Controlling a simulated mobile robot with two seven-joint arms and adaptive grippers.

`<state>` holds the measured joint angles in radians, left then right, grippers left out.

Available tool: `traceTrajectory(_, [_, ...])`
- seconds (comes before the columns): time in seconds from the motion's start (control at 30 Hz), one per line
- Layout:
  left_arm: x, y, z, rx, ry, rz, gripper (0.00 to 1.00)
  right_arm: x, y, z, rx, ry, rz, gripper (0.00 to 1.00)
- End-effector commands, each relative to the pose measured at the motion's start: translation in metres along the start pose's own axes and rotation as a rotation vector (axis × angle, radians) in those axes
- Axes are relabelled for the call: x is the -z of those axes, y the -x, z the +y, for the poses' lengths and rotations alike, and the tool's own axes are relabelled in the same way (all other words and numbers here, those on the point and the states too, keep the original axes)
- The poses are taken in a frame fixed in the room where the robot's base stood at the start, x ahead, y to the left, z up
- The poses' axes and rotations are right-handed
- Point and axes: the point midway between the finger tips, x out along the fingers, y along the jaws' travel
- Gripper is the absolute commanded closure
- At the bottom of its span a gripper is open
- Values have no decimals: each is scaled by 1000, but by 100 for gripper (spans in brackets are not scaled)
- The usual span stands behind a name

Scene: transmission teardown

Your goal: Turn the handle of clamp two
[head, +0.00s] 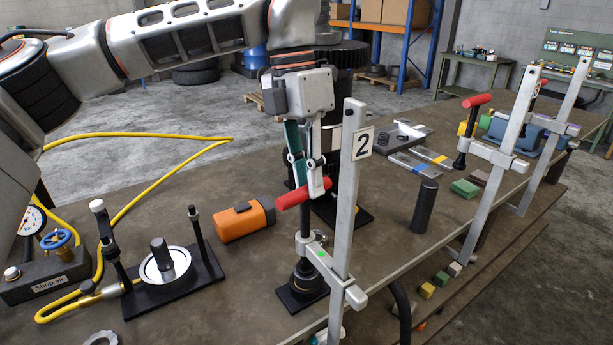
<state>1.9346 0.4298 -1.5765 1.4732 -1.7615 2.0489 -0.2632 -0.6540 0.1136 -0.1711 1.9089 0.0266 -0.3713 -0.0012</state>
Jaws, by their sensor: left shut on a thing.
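Clamp two (347,210) is a tall grey bar clamp at the front edge of the bench, with a white plate (363,142) marked 2 near its top. Its red handle (302,194) sits tilted on a dark vertical screw, above a black base (302,285). My left gripper (312,182) points down from above and is shut on the red handle, with its fingers around the handle's middle to right part. The far finger is partly hidden. My right gripper is not in view.
An orange tool (243,220) and a black fixture with a silver disc (164,264) stand to the left. A dark cylinder (424,206) and another red-handled clamp (500,150) stand to the right. A yellow hose (130,205) crosses the bench at left.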

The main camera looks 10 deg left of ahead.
Motion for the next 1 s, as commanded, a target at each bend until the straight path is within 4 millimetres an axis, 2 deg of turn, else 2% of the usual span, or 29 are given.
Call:
traceTrajectory(0.5, [-2,1,-5,-3,-437,84,100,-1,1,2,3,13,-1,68])
traceTrajectory(1.0, [-1,0,-8,-2,-618,119,100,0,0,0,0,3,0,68])
